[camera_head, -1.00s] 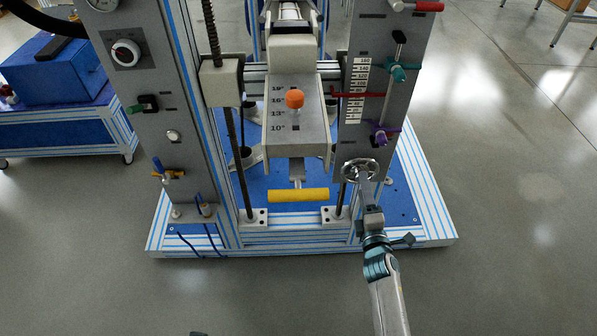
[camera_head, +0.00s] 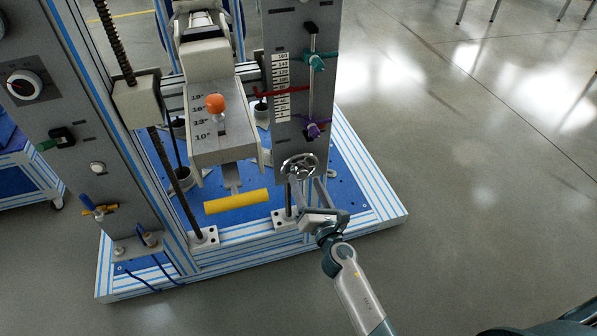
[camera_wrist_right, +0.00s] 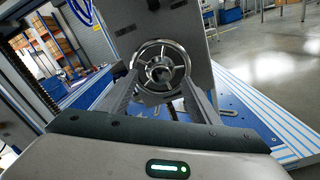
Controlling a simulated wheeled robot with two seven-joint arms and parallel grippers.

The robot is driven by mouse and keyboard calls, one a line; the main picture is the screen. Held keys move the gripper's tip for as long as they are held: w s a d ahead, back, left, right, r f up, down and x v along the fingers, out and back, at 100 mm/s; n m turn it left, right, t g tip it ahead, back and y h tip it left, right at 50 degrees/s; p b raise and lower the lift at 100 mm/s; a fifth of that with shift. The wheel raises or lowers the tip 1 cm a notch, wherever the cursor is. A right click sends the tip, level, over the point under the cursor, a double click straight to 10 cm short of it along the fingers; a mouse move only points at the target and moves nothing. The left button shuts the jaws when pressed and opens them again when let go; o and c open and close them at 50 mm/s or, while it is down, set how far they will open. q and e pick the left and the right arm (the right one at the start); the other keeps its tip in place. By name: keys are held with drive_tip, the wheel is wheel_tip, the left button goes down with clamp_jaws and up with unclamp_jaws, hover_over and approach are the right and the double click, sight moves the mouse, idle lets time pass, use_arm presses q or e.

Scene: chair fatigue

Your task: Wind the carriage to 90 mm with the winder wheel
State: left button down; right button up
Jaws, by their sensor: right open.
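The winder wheel (camera_head: 300,167) is a small silver spoked handwheel low on the right grey panel. It also shows in the right wrist view (camera_wrist_right: 161,66), face on. My right gripper (camera_head: 308,188) is open at the wheel, and in the wrist view its two fingers (camera_wrist_right: 160,88) stand on either side of the rim; I cannot tell whether they touch it. The white scale (camera_head: 281,88) is on the panel above the wheel, its figures too small to read surely. A red pointer (camera_head: 283,91) lies across its middle. My left gripper is not in view.
A teal clamp (camera_head: 316,62) and a purple clamp (camera_head: 314,129) sit on a rod beside the scale. A yellow bar (camera_head: 237,201) and an orange knob (camera_head: 215,103) are left of the wheel. Open floor (camera_head: 460,150) lies to the right.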

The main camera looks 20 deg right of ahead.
drive_tip(key=n, duration=0.4)
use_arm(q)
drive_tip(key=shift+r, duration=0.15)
use_arm(e)
drive_tip(key=shift+w, duration=0.15)
